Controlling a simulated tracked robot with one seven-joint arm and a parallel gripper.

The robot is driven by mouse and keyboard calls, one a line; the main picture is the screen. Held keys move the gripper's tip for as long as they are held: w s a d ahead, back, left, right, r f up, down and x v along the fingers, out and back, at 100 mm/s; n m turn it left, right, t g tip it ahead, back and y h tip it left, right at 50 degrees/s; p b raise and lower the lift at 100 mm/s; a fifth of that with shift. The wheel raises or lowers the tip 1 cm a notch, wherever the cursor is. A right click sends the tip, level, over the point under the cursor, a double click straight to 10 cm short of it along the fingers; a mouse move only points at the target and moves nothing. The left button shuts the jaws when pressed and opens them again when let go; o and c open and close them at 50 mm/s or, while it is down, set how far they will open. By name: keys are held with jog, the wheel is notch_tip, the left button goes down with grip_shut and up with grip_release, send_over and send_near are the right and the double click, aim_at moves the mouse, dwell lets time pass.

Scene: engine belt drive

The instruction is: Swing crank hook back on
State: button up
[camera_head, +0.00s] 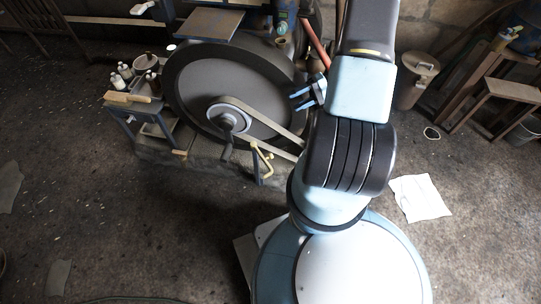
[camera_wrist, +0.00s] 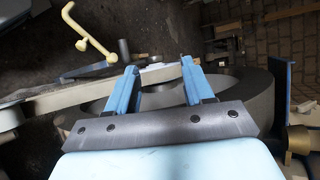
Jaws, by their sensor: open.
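The pale yellow bent crank hook (camera_head: 262,158) stands at the front of the engine, right of the flywheel hub, by a blue post. In the wrist view the yellow hook (camera_wrist: 82,32) is at the upper left, beyond my fingertips and apart from them. My gripper (camera_head: 298,98) is open beside the right rim of the flywheel (camera_head: 205,78). In the wrist view its two blue fingers (camera_wrist: 155,62) are spread, with no held thing visible between them. The pale belt (camera_wrist: 85,94) runs below the hook and behind the fingers. My arm hides part of the engine's right side.
A small blue bench (camera_head: 130,110) with bottles and a brush stands left of the flywheel. A red bar (camera_head: 316,45) rises near my arm. A metal can (camera_head: 416,80) and wooden stools (camera_head: 495,95) stand at right. The front floor is mostly clear, with loose paper (camera_head: 420,197).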

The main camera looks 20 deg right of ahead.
jog(key=s+d+f+m+t, duration=0.1)
jog(key=s+f+m+t, duration=0.2)
jog(key=f, duration=0.7)
jog(key=m+t, duration=0.2)
jog(key=t, duration=0.2)
send_near(271, 155)
jog(key=shift+h, duration=0.3)
jog(key=x, duration=0.7)
jog(key=f+x, duration=0.1)
jog(key=x, duration=0.2)
jog(key=shift+w, duration=0.3)
jog(key=shift+c, duration=0.5)
grip_shut()
